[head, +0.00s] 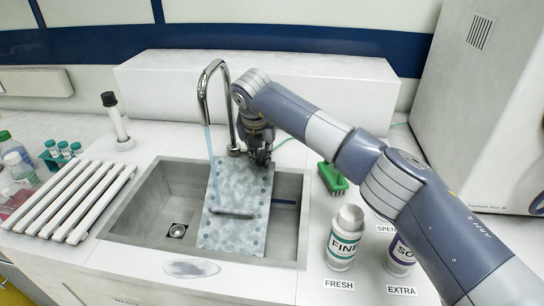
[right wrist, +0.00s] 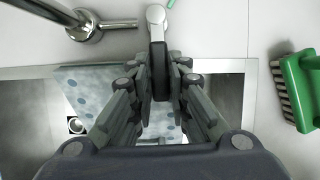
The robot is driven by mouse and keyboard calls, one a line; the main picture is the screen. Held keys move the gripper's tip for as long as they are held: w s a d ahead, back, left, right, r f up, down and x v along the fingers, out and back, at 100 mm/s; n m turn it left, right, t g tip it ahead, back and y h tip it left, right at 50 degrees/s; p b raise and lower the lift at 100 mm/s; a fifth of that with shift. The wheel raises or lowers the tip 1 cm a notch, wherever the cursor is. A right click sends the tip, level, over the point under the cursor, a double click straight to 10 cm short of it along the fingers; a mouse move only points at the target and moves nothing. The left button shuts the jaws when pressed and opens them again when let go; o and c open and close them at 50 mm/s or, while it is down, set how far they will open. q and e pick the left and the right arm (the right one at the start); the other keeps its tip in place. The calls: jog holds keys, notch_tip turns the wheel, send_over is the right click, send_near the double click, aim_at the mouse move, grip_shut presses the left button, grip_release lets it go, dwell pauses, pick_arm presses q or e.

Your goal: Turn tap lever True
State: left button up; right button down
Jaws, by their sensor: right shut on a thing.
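The chrome tap (head: 213,70) stands behind the sink, its spout arching over the basin. A light blue stream of water (head: 209,150) runs down from the spout. The tap lever (right wrist: 160,72), dark with a pale round end, lies between the fingers of my right gripper (right wrist: 160,95). In the head view my right gripper (head: 260,157) is beside the tap base, and the lever is mostly hidden by it. The fingers are shut on the lever. The tap base (right wrist: 85,28) shows upper left in the right wrist view. My left gripper is not in view.
A patterned board (head: 235,232) is in the sink (head: 150,203), with a dark bar on it. A green brush (head: 333,179) and bottles (head: 345,236) (head: 399,255) stand right of the sink. A slatted rack (head: 75,203) and tubes are on the left.

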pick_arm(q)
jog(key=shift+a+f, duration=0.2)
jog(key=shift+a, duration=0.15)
pick_arm(e)
jog(key=shift+w+a+r+m, duration=0.1)
jog(key=shift+a+m, duration=0.05)
jog(key=shift+m, duration=0.15)
jog(key=c, duration=1.5)
grip_release()
jog(key=v, duration=1.2)
jog(key=shift+a, duration=0.15)
